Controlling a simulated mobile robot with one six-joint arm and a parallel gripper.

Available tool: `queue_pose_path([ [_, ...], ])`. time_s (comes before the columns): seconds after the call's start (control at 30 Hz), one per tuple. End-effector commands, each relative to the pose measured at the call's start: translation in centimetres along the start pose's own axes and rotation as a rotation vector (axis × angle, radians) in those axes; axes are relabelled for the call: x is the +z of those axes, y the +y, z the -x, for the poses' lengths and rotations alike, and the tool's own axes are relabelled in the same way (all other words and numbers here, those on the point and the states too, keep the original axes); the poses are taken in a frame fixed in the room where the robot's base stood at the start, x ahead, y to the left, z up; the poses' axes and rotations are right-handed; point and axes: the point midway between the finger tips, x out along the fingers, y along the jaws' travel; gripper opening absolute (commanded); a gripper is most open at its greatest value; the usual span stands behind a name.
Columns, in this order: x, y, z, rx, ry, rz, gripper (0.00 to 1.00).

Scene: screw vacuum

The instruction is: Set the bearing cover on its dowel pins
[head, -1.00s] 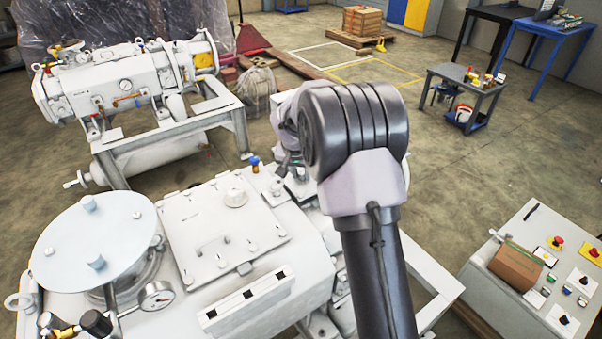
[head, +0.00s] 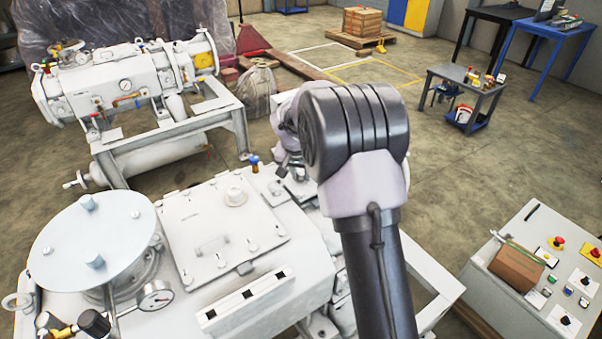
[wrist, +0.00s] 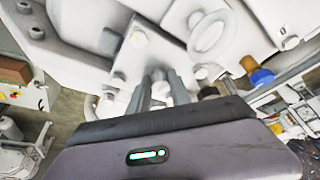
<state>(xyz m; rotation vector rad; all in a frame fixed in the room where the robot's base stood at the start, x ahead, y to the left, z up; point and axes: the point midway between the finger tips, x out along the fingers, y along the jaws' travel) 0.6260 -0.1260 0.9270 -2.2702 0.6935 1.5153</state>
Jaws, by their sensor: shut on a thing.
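My gripper (wrist: 161,82) shows in the wrist view with its two grey fingers close together, shut on a small pale knob (wrist: 161,93). I take this knob to be part of the bearing cover, a pale plate (wrist: 137,56) with bolt heads just beyond the fingers; its outline blends into the white machine. I cannot tell whether the plate is seated or apart from the machine. The dowel pins cannot be made out. In the head view my arm hides most of the gripper and the cover, at the far end of the near machine (head: 175,205).
A second white machine (head: 125,85) stands behind at left. A control desk (head: 535,265) is at right. Open floor lies between.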

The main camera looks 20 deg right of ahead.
Motion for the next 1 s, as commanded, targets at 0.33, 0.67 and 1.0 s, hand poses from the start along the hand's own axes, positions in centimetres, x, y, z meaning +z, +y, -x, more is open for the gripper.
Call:
queue_pose_path([
  [0.33,0.3,0.0,-0.8,-0.001,0.002,0.0,0.0],
  [0.67,0.5,0.0,-1.2,-0.001,0.001,0.0,0.42],
  [1.0,0.6,0.0,-1.2,0.0,-0.001,0.0,0.5],
])
